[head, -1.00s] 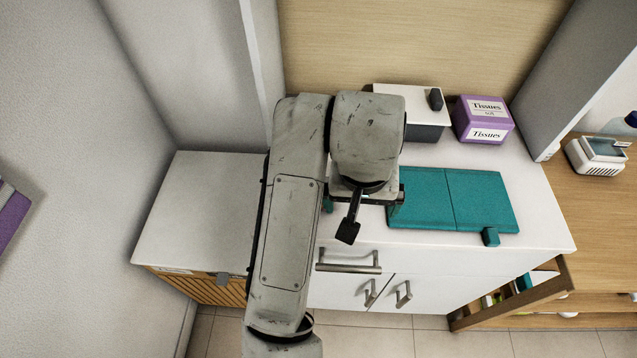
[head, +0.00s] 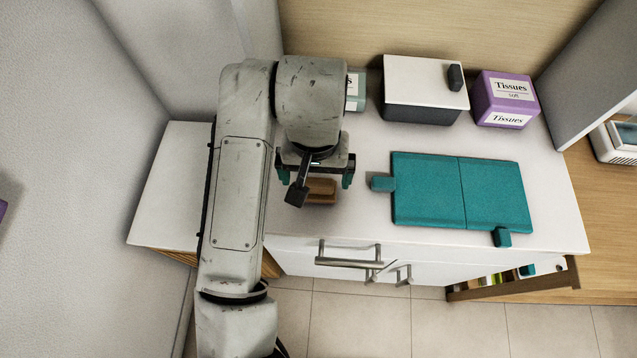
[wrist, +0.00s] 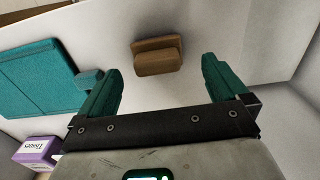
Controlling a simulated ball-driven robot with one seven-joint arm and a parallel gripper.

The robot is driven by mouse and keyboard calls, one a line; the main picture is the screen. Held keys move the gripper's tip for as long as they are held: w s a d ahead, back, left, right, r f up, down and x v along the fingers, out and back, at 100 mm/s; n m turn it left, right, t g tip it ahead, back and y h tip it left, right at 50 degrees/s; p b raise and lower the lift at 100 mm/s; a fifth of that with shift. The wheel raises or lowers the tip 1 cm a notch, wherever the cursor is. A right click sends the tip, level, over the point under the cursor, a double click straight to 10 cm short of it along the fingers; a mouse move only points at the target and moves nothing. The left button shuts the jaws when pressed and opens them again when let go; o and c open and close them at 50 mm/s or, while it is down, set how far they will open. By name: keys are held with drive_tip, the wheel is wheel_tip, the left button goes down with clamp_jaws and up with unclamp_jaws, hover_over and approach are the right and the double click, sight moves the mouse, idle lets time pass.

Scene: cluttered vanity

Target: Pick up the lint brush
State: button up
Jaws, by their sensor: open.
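A small brown wooden block-like object, which looks like the lint brush (head: 321,190), lies on the white vanity top near its front edge. In the head view my gripper (head: 315,178) partly hides it. The wrist view shows the brush (wrist: 158,60) with a raised, narrower part on a flat base. It lies between the lines of my two teal fingers, a little beyond their tips. My gripper (wrist: 161,72) is open and empty, apparently above the brush and not touching it.
A teal folding case (head: 430,190) with small tabs lies right of the gripper. Behind stand a white-lidded dark box (head: 420,85), a purple tissue box (head: 505,98) and a partly hidden pale container (head: 355,90). The white top (head: 165,185) at left is clear.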

sight(319, 182)
drive_tip(key=shift+w+d+f+p, duration=0.1)
drive_tip(key=shift+f+p, duration=0.15)
drive_tip(key=shift+f, duration=1.3)
drive_tip(key=shift+w+d+f+p, duration=0.1)
drive_tip(key=shift+f+p, duration=0.15)
drive_tip(key=shift+f, duration=1.3)
drive_tip(key=shift+c, duration=0.4)
drive_tip(key=c, duration=1)
drive_tip(key=shift+o, duration=0.2)
drive_tip(key=shift+r, duration=0.15)
drive_tip(key=shift+r, duration=0.55)
drive_tip(key=s+d+r+b, duration=0.1)
drive_tip(key=s+d+r, duration=0.1)
drive_tip(key=s+r, duration=0.9)
drive_tip(key=s, duration=0.3)
drive_tip(key=shift+r, duration=0.35)
drive_tip(key=shift+d, duration=0.1)
